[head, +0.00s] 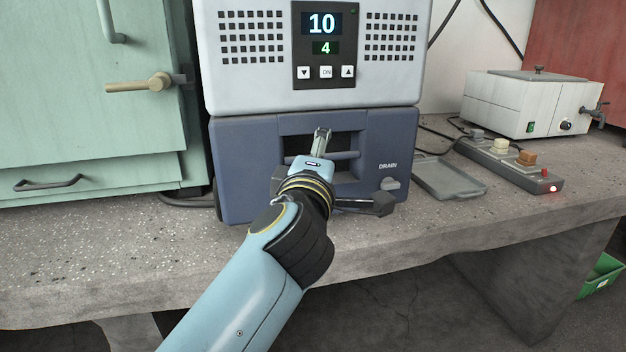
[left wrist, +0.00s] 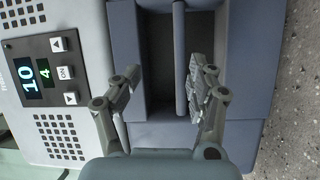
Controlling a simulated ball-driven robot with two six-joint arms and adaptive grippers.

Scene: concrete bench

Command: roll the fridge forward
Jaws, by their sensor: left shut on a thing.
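The unit that I take for the fridge is a box with a pale grey upper part (head: 310,92) and a dark blue lower part (head: 245,170), standing on the bench. Its display reads 10 and 4. The blue front has a dark recess with a handle bar (left wrist: 180,60) across it. My wrist hides part of the lower front. My right gripper is in neither view.
The concrete bench (head: 120,245) has free room in front of the unit. A green cabinet (head: 85,100) stands close at left. Cables run behind.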

